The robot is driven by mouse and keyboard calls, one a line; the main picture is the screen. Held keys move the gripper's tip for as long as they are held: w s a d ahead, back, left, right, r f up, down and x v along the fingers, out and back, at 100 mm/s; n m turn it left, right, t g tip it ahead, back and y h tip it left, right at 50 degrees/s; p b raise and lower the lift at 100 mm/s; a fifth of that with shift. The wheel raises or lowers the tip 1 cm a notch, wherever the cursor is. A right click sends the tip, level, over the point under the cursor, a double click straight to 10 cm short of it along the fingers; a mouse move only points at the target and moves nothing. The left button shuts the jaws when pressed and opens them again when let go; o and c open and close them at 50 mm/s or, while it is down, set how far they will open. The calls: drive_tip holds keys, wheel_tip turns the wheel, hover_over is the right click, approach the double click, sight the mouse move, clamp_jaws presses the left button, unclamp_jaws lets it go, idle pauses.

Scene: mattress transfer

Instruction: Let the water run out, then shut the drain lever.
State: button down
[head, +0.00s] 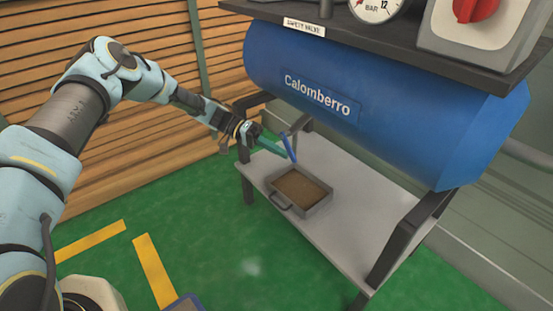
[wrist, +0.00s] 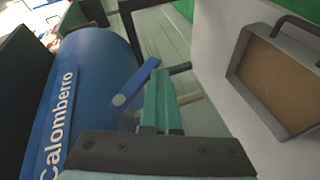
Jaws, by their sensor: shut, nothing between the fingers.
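The blue drain lever (head: 289,147) hangs under the blue tank (head: 370,95), slanting down above a metal tray (head: 322,208). The lever also shows in the wrist view (wrist: 135,83), just left of my fingers. My gripper (head: 281,152), with green fingers, is shut and empty beside the lever, on its left in the head view. In the wrist view my gripper (wrist: 161,85) has its fingers together. Fingers and lever look very close; I cannot tell whether they touch. The tray has a brown inside and a handle. I see no clear stream of water.
The tray stands on the grey lower shelf (head: 350,235) of the dark-legged frame. A dark upper shelf (head: 400,42) carries a gauge (head: 377,8) and a box with a red knob (head: 476,8). Green floor (head: 205,215) lies open at the left, before a slatted wooden wall.

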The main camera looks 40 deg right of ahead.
drive_tip(key=shift+s+a+r+n+g+h+b, duration=0.1)
drive_tip(key=shift+s+r+n+g+h+b, duration=0.15)
drive_tip(key=shift+s+n+g+h+b, duration=0.7)
drive_tip(key=shift+s+d+r+n+g+h+b, duration=0.1)
drive_tip(key=shift+s+r+n+g+h+b, duration=0.25)
drive_tip(key=shift+g+b, duration=1.1)
drive_tip(key=shift+s+a+r+n+g+h+b, duration=0.1)
drive_tip(key=shift+s+n+g+h+b, duration=0.4)
drive_tip(key=shift+n+g+h+b, duration=0.65)
drive_tip(key=shift+m+g+y, duration=0.25)
drive_tip(key=s+f+b+v, duration=0.1)
drive_tip(key=f+b+v, duration=0.1)
drive_tip(key=v, duration=1)
drive_tip(key=shift+s+d+f, duration=0.15)
drive_tip(key=shift+d+f, duration=0.15)
drive_tip(key=shift+d, duration=0.05)
drive_tip(key=shift+r, duration=0.1)
